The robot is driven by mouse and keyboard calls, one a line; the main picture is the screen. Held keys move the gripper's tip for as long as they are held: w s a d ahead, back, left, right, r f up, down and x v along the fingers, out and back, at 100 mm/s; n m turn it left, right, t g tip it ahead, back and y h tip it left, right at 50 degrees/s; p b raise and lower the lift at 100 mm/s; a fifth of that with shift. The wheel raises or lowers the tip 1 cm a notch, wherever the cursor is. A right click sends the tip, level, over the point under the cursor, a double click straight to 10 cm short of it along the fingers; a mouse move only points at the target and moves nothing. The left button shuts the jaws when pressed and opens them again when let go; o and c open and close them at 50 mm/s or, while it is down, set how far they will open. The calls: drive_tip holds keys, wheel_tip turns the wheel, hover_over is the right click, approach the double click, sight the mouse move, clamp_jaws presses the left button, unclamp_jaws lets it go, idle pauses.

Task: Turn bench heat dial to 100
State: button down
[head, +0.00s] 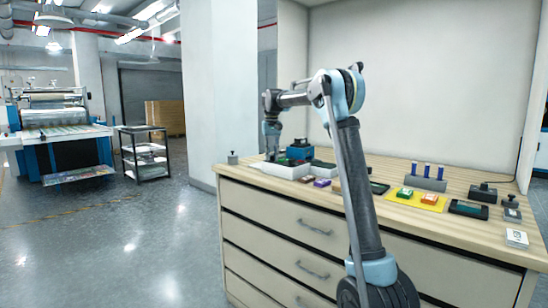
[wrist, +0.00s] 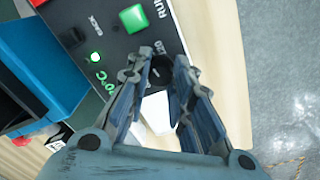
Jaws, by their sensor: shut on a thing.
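In the wrist view a black control panel (wrist: 105,30) carries a green square button (wrist: 133,18), a small lit green light (wrist: 96,57) and the printed words BACK and RUN. Partly hidden green lettering near the light ends in "0°C"; the full figure cannot be read. A dark round dial (wrist: 161,70) sits at the panel's edge between my fingertips. My gripper (wrist: 158,75) is closed around this dial, one finger on each side. In the head view my gripper (head: 271,150) points down at the bench's left end, and the dial cannot be made out there.
The wooden bench top (head: 470,235) holds white trays (head: 285,171), a blue device (head: 300,152), a yellow mat (head: 415,205) with small blocks, and a stand with blue pegs (head: 427,183). A small grey weight (head: 233,158) stands at the left corner. Open floor lies left of the bench.

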drive_tip(key=n, duration=1)
idle(0.5)
drive_tip(key=c, duration=1.4)
unclamp_jaws()
drive_tip(key=shift+o, duration=0.2)
wheel_tip(320, 180, up, 12)
